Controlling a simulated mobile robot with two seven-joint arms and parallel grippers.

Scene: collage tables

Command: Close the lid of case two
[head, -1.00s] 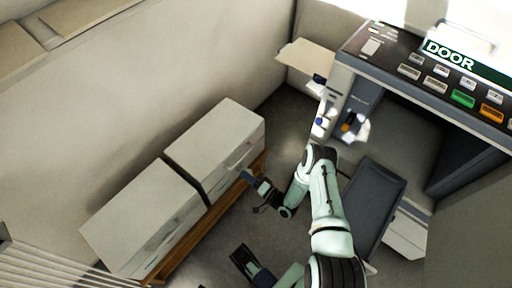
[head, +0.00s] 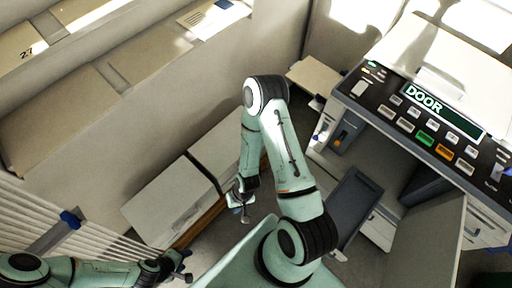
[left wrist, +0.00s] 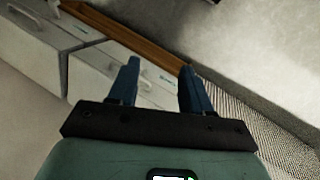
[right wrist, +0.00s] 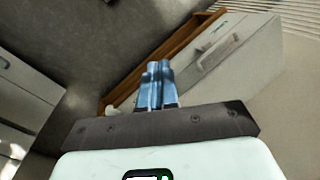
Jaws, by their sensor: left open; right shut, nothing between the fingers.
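Two pale grey box-like cases stand side by side on a low wooden bench: a nearer case (head: 172,204) and a farther case (head: 222,150) partly hidden by my right arm. Both tops look flat and down; I cannot read which is case two. My left gripper (head: 184,268) is open and empty, to the right of and below the nearer case. In the left wrist view both cases (left wrist: 110,72) (left wrist: 28,45) lie beyond its fingers. My right gripper (head: 244,212) is shut and empty beside the cases' front. The right wrist view shows one case (right wrist: 238,62) with a handle beyond its fingertips.
The wooden bench (head: 200,222) runs along the cases' front. A panel marked DOOR (head: 420,120) with buttons stands at right. A dark tray-like surface (head: 352,205) lies below it. White slats (head: 70,232) are at left. Bare floor shows beyond the right gripper in its wrist view.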

